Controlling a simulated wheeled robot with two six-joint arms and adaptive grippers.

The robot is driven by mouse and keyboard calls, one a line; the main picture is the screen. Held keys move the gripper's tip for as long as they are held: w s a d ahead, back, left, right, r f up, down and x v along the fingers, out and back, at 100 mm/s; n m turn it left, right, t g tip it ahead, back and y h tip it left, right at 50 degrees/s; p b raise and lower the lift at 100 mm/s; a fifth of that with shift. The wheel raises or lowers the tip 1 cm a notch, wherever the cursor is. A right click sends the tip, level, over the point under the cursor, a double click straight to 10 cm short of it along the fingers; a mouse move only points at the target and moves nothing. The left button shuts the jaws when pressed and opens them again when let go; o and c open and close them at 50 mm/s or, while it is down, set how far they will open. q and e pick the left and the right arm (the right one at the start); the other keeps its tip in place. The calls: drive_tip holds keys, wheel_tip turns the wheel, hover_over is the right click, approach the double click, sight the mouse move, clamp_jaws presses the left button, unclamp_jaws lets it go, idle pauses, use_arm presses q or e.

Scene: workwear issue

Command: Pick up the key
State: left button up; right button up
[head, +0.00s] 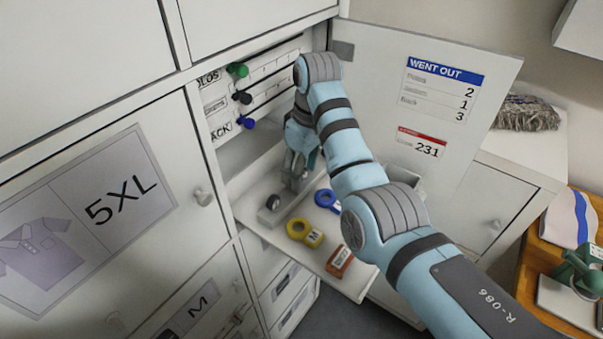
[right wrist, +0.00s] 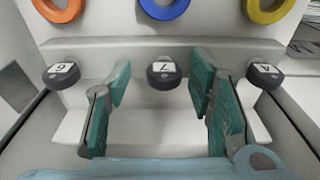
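No thing with a clear key shape shows. Several dark round-ended pieces with white labels stand in a row in the right wrist view: one marked 6 (right wrist: 62,75), one marked 7 (right wrist: 163,75) and one marked A (right wrist: 264,75). One such dark piece (head: 272,202) shows on the pull-out shelf in the head view. My right gripper (right wrist: 160,95) is open, its teal-padded fingers on either side of the piece marked 7. It reaches into the open cabinet in the head view (head: 297,172), partly hidden by my arm. My left gripper is out of view.
Coloured knobs, one green (head: 238,70), line the cabinet's left inside. The open cabinet door (head: 455,150) stands right of my arm.

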drive_tip(key=shift+s+r, duration=0.2)
drive_tip(key=shift+s, duration=0.15)
drive_tip(key=c, duration=0.9)
drive_tip(key=shift+w, duration=0.1)
drive_tip(key=shift+c, duration=0.3)
drive_tip(key=shift+r, duration=0.25)
wheel_tip(320, 180, up, 9)
drive_tip(key=shift+r, duration=0.2)
